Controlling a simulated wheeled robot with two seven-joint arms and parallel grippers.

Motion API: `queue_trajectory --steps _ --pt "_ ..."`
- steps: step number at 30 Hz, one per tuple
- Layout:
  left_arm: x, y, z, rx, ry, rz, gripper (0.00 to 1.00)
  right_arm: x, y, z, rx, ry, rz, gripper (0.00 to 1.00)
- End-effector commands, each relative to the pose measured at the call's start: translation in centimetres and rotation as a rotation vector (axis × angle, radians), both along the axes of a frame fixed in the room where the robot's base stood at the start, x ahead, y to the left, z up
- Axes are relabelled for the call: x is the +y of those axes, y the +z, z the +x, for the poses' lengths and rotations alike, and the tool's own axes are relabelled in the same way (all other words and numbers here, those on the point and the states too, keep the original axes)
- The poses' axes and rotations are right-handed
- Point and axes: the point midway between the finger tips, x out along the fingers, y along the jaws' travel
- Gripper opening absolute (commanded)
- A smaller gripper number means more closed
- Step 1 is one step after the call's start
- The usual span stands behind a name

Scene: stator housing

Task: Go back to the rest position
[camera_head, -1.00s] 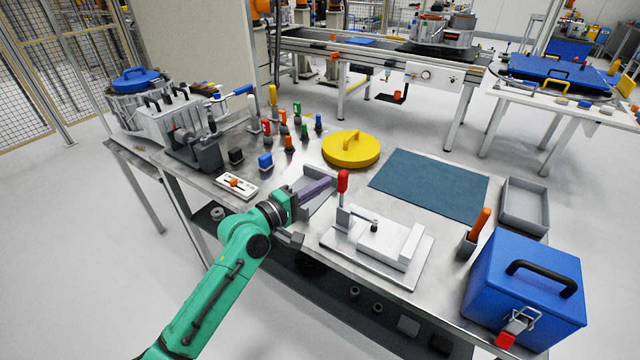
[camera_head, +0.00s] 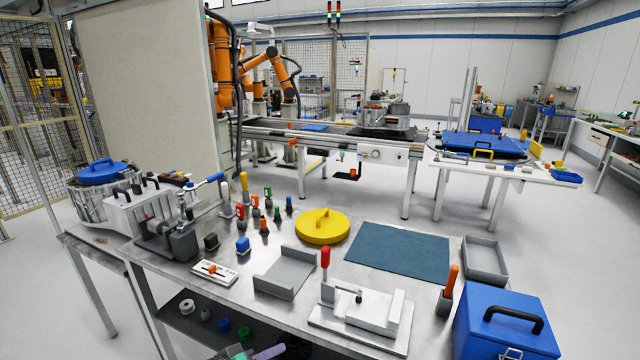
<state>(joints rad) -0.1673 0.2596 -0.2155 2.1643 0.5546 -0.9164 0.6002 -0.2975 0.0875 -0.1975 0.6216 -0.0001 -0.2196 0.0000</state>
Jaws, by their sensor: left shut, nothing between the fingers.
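Most of that arm is out of the picture. My right gripper is not in view. On the bench, a grey open-sided tray (camera_head: 284,272) stands empty near the front edge. To its right is a silver clamp fixture (camera_head: 362,315) with a red upright handle (camera_head: 325,258).
A yellow round lid (camera_head: 322,227), a dark teal mat (camera_head: 398,251), a grey bin (camera_head: 485,260) and a blue box (camera_head: 505,325) stand on the bench. Several small coloured parts and a lever press (camera_head: 168,237) are at the left.

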Motion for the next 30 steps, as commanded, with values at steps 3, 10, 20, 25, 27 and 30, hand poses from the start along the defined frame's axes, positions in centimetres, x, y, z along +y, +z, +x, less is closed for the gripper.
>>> queue_trajectory --steps 3,10,20,25,27,30 --pt "2.9 -3.5 -5.2 0.077 -0.081 0.299 0.00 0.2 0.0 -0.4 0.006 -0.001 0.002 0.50" --pt "8.4 -6.5 -13.1 0.249 -0.214 0.670 0.00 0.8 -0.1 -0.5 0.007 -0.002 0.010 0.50" --pt "11.9 -12.3 -17.7 0.417 -0.323 0.856 0.00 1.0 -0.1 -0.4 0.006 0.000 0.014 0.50" --pt "11.7 -18.8 -17.7 0.441 -0.340 0.853 0.00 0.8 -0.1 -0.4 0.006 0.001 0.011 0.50" --pt "11.7 -21.8 -18.2 0.453 -0.348 0.852 0.00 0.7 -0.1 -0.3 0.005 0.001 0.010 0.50" --pt "11.8 -26.8 -19.5 0.473 -0.361 0.850 0.00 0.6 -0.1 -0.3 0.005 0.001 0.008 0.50"
